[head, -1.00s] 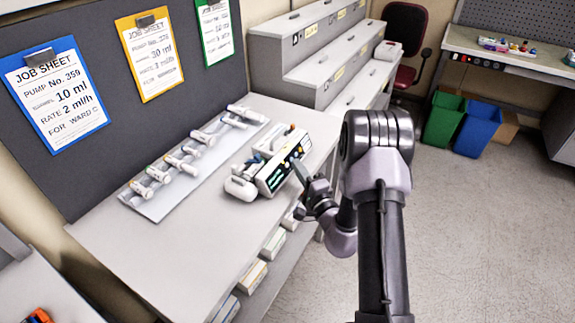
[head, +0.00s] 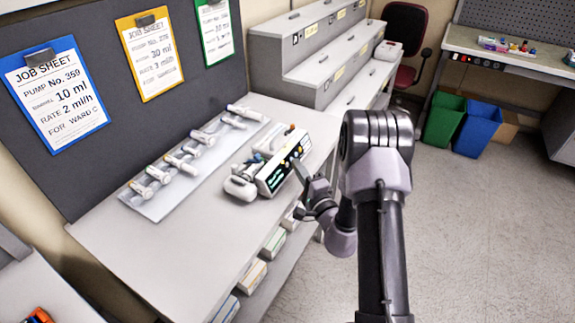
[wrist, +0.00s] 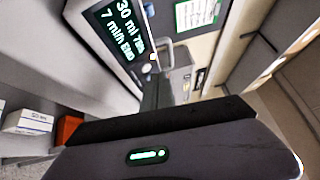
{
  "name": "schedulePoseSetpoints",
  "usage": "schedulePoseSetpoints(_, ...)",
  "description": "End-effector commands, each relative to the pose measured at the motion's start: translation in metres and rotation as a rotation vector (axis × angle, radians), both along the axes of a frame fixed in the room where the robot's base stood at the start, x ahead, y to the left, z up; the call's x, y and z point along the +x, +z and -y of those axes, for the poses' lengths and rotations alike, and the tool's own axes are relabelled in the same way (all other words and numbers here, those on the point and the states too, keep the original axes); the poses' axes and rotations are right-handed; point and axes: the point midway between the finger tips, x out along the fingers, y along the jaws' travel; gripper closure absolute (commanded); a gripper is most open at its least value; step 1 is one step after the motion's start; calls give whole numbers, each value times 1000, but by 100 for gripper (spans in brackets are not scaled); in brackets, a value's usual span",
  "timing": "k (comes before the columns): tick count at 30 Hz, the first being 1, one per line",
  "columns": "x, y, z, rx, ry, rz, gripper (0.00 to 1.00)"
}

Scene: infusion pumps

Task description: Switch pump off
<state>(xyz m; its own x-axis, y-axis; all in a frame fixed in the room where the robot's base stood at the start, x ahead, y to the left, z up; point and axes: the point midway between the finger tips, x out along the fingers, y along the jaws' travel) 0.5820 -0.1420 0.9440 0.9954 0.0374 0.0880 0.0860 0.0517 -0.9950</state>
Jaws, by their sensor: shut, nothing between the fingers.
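The pump (head: 262,189) is a white and grey syringe pump on the workbench, with its lit front panel facing my arm. In the wrist view its dark screen (wrist: 122,30) glows with green-white text that seems to read 30 ml, 7 ml/h and END. A small lit spot (wrist: 152,57) shows on the panel edge near my fingers. My gripper (head: 298,166) is shut and empty, its fingertips close to the right part of the panel. In the wrist view the dark fingers (wrist: 155,92) point towards the panel; I cannot tell whether they touch it.
A clear tray (head: 155,208) with several syringes lies left of the pump. Job sheets (head: 55,95) hang on the dark board behind. Boxes (head: 252,276) sit on the shelf under the bench. A stepped grey cabinet (head: 310,60) stands beyond.

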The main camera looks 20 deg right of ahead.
Motion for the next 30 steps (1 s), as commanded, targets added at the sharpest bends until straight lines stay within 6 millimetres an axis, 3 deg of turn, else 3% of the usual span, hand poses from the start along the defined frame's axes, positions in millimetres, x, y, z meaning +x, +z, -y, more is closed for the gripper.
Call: schedulePoseSetpoints(30,9,-6,-7,-1,0,0,100)
